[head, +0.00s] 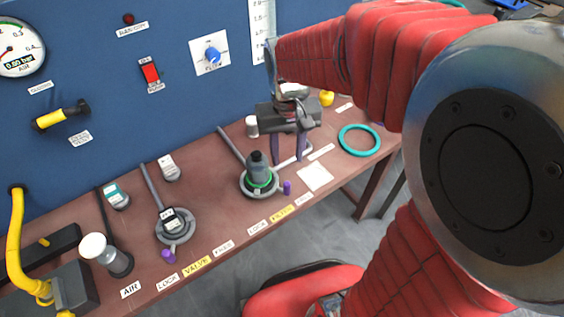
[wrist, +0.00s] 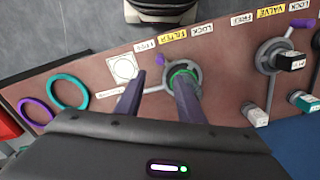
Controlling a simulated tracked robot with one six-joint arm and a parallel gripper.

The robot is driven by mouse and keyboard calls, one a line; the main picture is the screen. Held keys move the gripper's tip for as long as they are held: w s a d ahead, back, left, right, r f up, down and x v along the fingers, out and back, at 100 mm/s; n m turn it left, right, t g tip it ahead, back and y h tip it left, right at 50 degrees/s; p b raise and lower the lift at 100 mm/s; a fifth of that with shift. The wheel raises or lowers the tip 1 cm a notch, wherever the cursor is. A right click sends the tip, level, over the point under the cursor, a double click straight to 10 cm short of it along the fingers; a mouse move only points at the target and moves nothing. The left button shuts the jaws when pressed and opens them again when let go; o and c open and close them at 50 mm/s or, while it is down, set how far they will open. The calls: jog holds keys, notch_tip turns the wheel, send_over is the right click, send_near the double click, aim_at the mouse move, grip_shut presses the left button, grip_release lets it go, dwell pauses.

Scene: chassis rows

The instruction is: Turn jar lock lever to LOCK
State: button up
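The dark jar (head: 258,170) stands upright in a grey round holder with a green ring on the bench. The jar lock lever's purple knob (head: 287,187) sticks out to the right of the holder, towards the FREE label (head: 304,200). The LOCK label (head: 257,228) lies in front of the holder. My gripper (head: 289,160) is open and empty, behind and right of the jar, apart from the knob. In the wrist view, its right finger partly covers the holder (wrist: 190,72), and the knob shows small left of it (wrist: 160,60).
A second holder (head: 174,226) with its own purple knob (head: 168,255) and VALVE label stands to the left. A teal ring (head: 360,141) and a white square (head: 315,177) lie to the right. The blue panel (head: 150,95) stands behind the bench.

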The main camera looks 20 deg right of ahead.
aim_at(287, 182)
notch_tip(287, 182, down, 13)
jog(key=shift+f, duration=0.1)
dwell(0.5)
grip_shut()
dwell(0.3)
dwell(0.4)
